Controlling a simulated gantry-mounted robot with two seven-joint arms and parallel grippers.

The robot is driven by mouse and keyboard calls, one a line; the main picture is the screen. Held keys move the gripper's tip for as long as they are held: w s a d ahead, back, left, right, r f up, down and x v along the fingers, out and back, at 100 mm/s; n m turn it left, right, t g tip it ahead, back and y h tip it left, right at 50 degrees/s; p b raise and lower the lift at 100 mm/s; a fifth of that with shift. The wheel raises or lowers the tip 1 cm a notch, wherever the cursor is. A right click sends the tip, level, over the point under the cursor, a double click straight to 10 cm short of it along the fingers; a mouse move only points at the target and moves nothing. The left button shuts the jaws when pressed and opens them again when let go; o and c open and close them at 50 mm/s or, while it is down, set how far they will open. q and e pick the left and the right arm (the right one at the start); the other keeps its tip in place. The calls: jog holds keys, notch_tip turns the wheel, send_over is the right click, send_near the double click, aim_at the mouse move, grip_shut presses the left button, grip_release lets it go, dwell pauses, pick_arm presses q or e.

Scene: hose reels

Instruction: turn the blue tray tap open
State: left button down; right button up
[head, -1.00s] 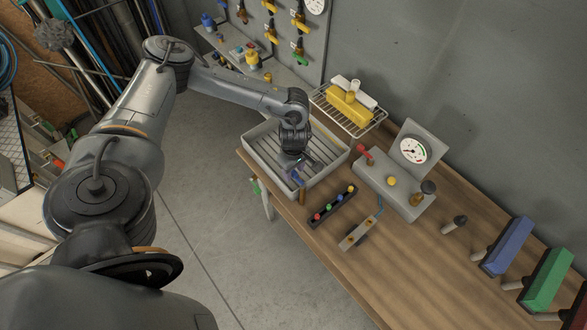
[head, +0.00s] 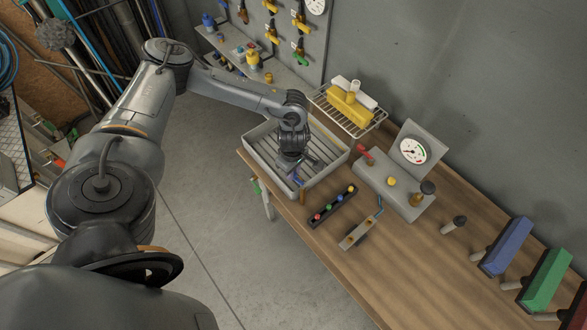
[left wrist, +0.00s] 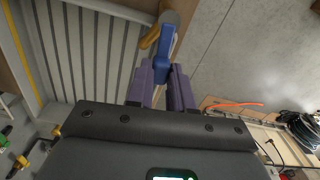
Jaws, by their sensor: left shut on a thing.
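The blue tray tap has a blue lever handle (left wrist: 165,42) and a brass body, at the front corner of the grey slatted tray (head: 258,133). In the head view the tap's brass part (head: 302,197) shows at the table edge, below my left gripper (head: 297,177). In the left wrist view my left gripper (left wrist: 167,78) has its two purple-grey fingers on either side of the blue handle, shut on it. The handle stands out beyond the fingertips. My right gripper is not in view.
Right of the tray are a black strip with coloured knobs (head: 331,206), a metal plate with a lever (head: 361,232) and a grey gauge box with a red tap (head: 395,185). A wire rack (head: 374,121) with a yellow block stands behind. Open floor lies in front of the table.

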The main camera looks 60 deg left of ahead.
pick_arm(q)
jog(key=shift+s+d+n+p, duration=0.55)
jog(key=shift+d+n+p, duration=0.35)
jog(key=shift+n, duration=1.4)
jog(key=shift+s+d+n+p, duration=0.6)
jog(key=shift+n+p, duration=0.45)
jog(key=shift+n, duration=1.25)
jog(key=shift+s+d+n+p, duration=0.45)
jog(key=shift+d+n+p, duration=0.5)
jog(key=shift+n, duration=1.35)
jog(key=c, duration=1)
grip_release()
jog(key=shift+a, duration=0.1)
jog(key=shift+r, duration=0.1)
notch_tip(320, 180, up, 11)
jog(key=b, duration=0.1)
jog(key=shift+f, duration=0.2)
